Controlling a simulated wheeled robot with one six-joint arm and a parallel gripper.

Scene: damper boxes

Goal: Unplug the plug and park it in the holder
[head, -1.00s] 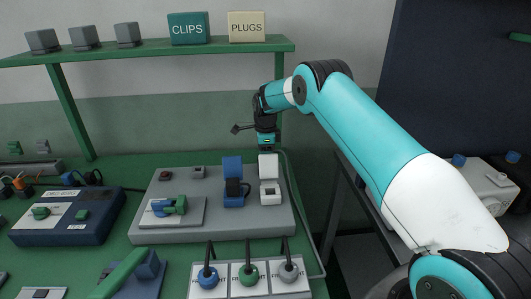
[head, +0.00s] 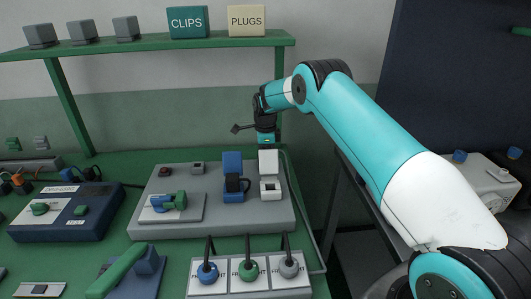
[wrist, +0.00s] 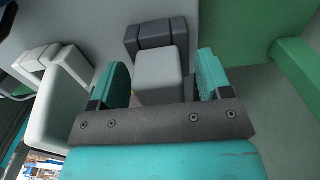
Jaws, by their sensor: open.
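My gripper (head: 267,142) points down just above a white upright block (head: 268,161) at the back right of the grey board. In the wrist view my gripper (wrist: 162,75) is open, with a teal finger on each side of a light grey block (wrist: 158,78). Gaps show between the fingers and this block. A dark grey bracket (wrist: 150,35) lies just beyond it. On the board, a white socket-like box (head: 270,190) sits in front of the white block. A blue holder (head: 232,162) with a black part (head: 235,184) stands to its left. I cannot tell for sure which piece is the plug.
A panel with blue, green and grey levers (head: 248,268) stands in front of the board. A green shelf (head: 150,48) with sign boxes runs above. A blue box (head: 70,218) stands at left. A white body (wrist: 55,105) is close at left in the wrist view.

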